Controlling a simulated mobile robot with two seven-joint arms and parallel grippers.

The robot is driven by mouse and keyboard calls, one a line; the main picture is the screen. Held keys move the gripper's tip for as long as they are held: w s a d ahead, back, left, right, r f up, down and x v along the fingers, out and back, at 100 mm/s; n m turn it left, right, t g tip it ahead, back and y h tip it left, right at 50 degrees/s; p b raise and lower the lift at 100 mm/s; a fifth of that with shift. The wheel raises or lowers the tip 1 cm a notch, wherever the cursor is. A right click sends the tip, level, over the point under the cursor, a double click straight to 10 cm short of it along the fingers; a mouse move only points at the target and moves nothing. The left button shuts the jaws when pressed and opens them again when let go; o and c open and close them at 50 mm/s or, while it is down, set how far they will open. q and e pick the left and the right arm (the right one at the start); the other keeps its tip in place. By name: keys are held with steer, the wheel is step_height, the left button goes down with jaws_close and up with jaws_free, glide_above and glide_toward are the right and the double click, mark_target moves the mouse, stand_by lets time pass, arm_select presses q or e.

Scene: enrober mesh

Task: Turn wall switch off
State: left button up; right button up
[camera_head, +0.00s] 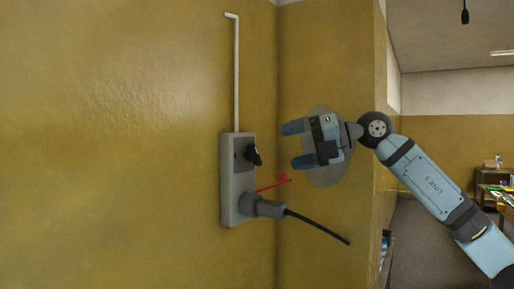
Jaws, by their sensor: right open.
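A grey wall switch box (231,196) is mounted upright on the yellow wall at centre. Its black rotary knob (254,156) sticks out on the upper part; the exact angle of the knob is hard to tell. A grey plug (264,208) with a black cable sits in the lower part. My right gripper (293,146) is open and empty, to the right of the knob and apart from it in the picture. Its two blue fingers point left toward the box, one above the other. My left gripper is not in view.
A white conduit (236,75) runs up the wall from the box. A red tag (283,178) sticks out between the knob and plug. The black cable (318,227) hangs to the right below my right gripper. A wall corner stands behind the gripper; a cluttered table (494,178) is far right.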

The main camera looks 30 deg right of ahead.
mark_target(258, 154)
steer(key=p+x, duration=0.2)
steer(key=x, duration=0.5)
steer(key=shift+w+a, duration=0.25)
steer(key=shift+a, duration=0.1)
steer(key=shift+w+a+f+p, duration=0.15)
steer(key=shift+w+a+p, duration=0.1)
steer(key=shift+w+p, duration=0.1)
steer(key=c, duration=0.9)
